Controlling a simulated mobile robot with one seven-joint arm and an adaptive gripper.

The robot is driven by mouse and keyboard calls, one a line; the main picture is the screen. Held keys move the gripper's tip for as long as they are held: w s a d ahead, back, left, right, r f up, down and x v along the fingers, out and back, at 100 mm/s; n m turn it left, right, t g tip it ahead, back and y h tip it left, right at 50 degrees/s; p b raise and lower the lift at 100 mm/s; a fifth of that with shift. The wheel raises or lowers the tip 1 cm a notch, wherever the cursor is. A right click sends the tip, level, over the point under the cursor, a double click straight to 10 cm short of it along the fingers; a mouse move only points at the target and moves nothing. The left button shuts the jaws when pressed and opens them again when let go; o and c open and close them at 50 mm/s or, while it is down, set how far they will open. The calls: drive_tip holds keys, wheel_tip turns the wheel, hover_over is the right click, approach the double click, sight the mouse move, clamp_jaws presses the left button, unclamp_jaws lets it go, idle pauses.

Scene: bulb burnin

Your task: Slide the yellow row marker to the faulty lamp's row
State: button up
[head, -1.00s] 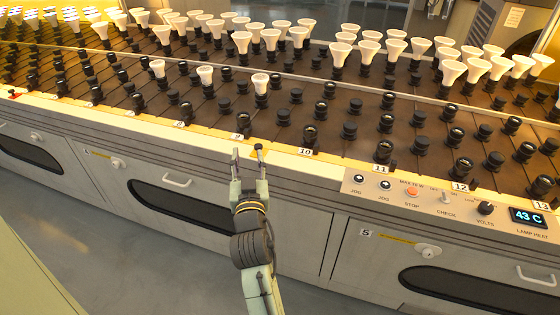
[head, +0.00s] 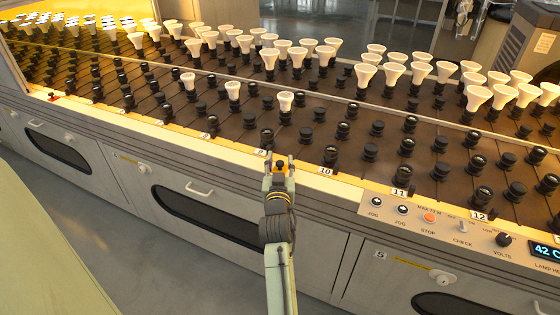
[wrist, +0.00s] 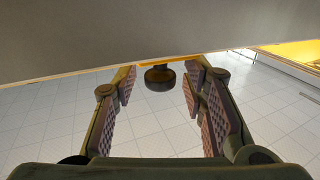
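The yellow row marker (wrist: 150,63) is on the bench's front rail between labels 9 and 10, nearer 9. Its black knob (wrist: 160,78) shows between the finger pads in the wrist view, with a gap on each side. In the head view, my gripper (head: 280,165) is at the rail around the knob, its fingers apart. The fingers hide much of the marker there. White lamps stand in many sockets, three of them alone in the nearer rows, such as this lamp (head: 285,101). I cannot tell which lamp is faulty.
Row labels run along the front rail, with 10 (head: 325,171) right of my gripper and 11 (head: 399,192) further right. The control panel (head: 440,225) with buttons and a display reading 42 C is at the right. Grey cabinet fronts lie below the rail.

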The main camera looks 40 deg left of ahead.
drive_tip(key=shift+c, duration=0.3)
clamp_jaws()
idle(0.6)
